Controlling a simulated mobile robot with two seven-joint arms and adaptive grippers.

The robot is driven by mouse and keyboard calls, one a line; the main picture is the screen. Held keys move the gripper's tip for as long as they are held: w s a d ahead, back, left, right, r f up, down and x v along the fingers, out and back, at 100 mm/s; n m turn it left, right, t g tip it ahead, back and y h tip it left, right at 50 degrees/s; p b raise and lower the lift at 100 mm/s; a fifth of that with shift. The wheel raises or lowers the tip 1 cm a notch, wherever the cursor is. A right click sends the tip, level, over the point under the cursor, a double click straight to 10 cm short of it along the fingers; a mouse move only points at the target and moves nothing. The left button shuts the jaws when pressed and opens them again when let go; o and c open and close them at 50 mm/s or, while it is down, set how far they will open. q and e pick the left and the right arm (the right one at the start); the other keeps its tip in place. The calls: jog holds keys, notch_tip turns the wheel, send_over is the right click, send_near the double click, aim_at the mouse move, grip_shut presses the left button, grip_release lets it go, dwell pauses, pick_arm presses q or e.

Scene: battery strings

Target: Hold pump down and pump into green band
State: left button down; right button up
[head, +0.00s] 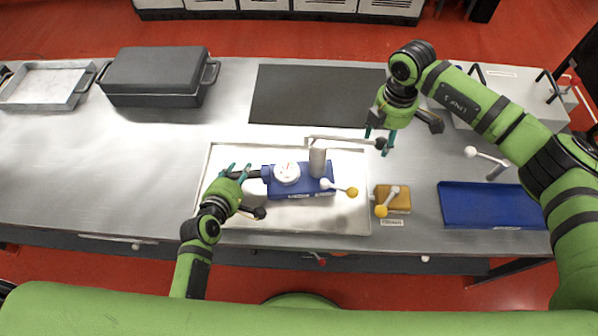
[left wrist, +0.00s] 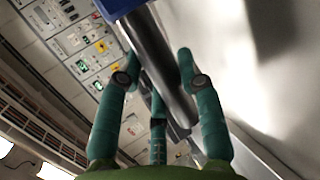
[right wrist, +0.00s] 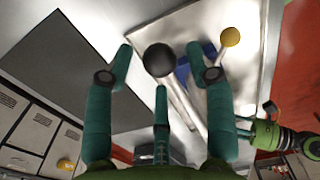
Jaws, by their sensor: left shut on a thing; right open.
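The blue pump (head: 300,188) sits on a pale tray (head: 340,215), with a round white gauge (head: 287,172) on top. The gauge's needle and green band are too small to read. The pump's lever (head: 340,139) runs right from the upright grey cylinder to a black knob (head: 382,143). My left gripper (head: 237,172) is shut on the dark bar at the pump's left end; the bar (left wrist: 158,55) lies between its fingers in the left wrist view. My right gripper (head: 379,137) is open at the knob. In the right wrist view the knob (right wrist: 158,60) appears between the spread fingers, contact unclear.
A short white lever with a yellow ball (head: 351,191) sticks out at the pump's front right. A yellow box with its own lever (head: 398,205) and a blue tray (head: 490,208) stand right. A dark mat (head: 300,95) lies behind, a grey lidded case (head: 155,78) back left.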

pick_arm(q)
jog(key=shift+s+f+g, duration=0.3)
jog(key=shift+s+f, duration=0.2)
jog(key=shift+f, duration=0.25)
pick_arm(e)
jog(key=shift+r, duration=2)
pick_arm(q)
jog(key=c, duration=0.7)
grip_release()
jog(key=shift+c, duration=0.2)
pick_arm(e)
jog(key=shift+a, duration=0.1)
